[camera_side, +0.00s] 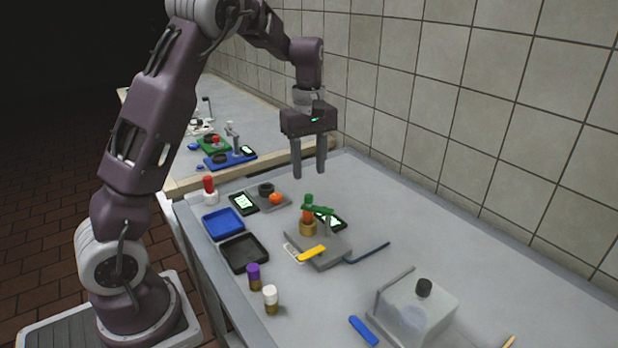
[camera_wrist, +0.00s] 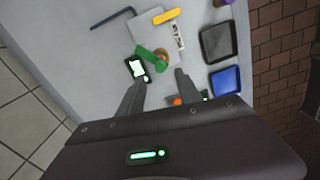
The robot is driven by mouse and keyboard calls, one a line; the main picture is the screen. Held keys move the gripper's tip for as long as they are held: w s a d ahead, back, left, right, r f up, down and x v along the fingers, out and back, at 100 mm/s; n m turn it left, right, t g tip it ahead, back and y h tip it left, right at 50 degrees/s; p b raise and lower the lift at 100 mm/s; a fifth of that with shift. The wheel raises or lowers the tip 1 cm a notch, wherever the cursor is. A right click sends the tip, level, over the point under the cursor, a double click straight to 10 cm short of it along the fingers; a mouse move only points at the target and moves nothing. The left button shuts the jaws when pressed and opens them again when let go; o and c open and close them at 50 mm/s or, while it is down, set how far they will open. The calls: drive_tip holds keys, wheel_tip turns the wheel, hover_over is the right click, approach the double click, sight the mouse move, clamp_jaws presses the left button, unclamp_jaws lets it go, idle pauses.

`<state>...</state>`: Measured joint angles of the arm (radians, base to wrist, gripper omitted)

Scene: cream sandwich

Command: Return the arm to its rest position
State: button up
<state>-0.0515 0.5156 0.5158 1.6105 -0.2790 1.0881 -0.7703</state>
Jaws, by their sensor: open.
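My gripper (camera_side: 309,172) hangs above the far part of the grey table, fingers pointing down. It is open and empty, with a clear gap between the two fingers. The wrist view also shows my gripper (camera_wrist: 157,88), with the table below it. Below and in front of it in the side view stands a grey stand (camera_side: 318,246) with a green-topped, orange-brown piece (camera_side: 308,222) on it. A yellow-handled tool (camera_side: 311,254) lies across the stand's near side. My gripper touches none of these.
A blue tray (camera_side: 224,224) and a black tray (camera_side: 243,253) lie at the left. Purple-capped (camera_side: 254,276) and white-capped (camera_side: 270,298) bottles stand near the front edge. A clear box (camera_side: 418,305) is at the right. A tiled wall (camera_side: 455,85) runs behind the table.

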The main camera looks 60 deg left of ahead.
drive_tip(key=s+d+r+m+t+h, duration=0.1)
drive_tip(key=s+d+r+m+t, duration=0.2)
drive_tip(key=s+d+r+m, duration=0.8)
drive_tip(key=s+d+f+m+t, duration=0.1)
drive_tip(key=s+d+m, duration=0.1)
drive_tip(key=s, duration=0.5)
drive_tip(key=s+d+f+m+t+y, duration=0.1)
drive_tip(key=s+d+m, duration=0.2)
drive_tip(key=s, duration=0.4)
drive_tip(key=shift+s+f+t, duration=0.2)
drive_tip(key=shift+f+t, duration=0.1)
drive_tip(key=shift+o, duration=0.2)
drive_tip(key=shift+d, duration=0.1)
